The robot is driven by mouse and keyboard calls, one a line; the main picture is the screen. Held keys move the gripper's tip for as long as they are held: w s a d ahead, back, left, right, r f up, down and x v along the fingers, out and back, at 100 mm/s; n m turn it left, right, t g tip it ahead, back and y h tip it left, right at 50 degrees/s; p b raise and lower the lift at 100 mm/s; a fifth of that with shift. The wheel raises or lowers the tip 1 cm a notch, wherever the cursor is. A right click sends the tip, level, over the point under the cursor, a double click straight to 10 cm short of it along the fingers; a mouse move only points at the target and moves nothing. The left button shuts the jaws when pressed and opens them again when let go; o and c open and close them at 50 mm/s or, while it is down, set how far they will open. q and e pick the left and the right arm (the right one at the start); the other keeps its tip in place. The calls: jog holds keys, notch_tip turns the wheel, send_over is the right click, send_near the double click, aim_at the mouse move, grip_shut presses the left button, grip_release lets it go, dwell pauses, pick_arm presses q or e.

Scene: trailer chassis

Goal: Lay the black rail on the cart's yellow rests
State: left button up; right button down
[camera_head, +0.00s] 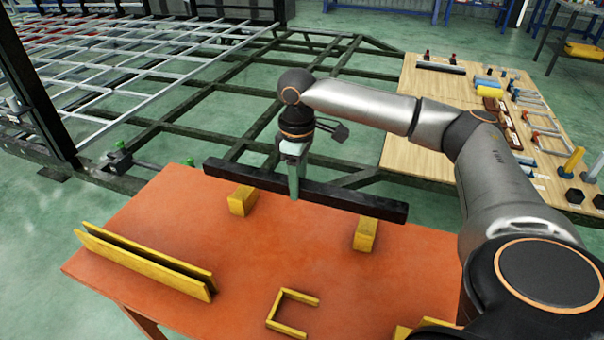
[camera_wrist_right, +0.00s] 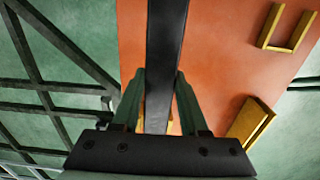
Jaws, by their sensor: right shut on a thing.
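The black rail (camera_head: 345,196) lies across the far part of the orange cart top (camera_head: 250,260), roughly level, its left end reaching past the cart's far edge. Two yellow rests, the left one (camera_head: 242,201) and the right one (camera_head: 366,235), stand under its line. I cannot tell whether the rail touches them or hangs just above. My right gripper (camera_head: 293,192) is shut on the rail near its middle, between the two rests. In the right wrist view the rail (camera_wrist_right: 166,45) runs between the fingers (camera_wrist_right: 160,76). My left gripper is not in view.
A long yellow channel (camera_head: 150,268) and a yellow U-shaped bracket (camera_head: 292,314) are on the cart's near part. A dark green trailer frame (camera_head: 215,100) lies behind. A wooden table (camera_head: 415,90) with tools and parts stands at the right. The cart's middle is clear.

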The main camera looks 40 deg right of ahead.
aim_at(302, 196)
jog(key=f, duration=0.3)
jog(key=shift+s+d+b, duration=0.25)
jog(key=shift+s+b, duration=0.05)
jog(key=shift+s, duration=0.05)
jog(key=shift+f, duration=0.45)
jog(key=shift+c, duration=2.2)
grip_release()
notch_tip(302, 196, up, 12)
jog(key=shift+p, duration=1)
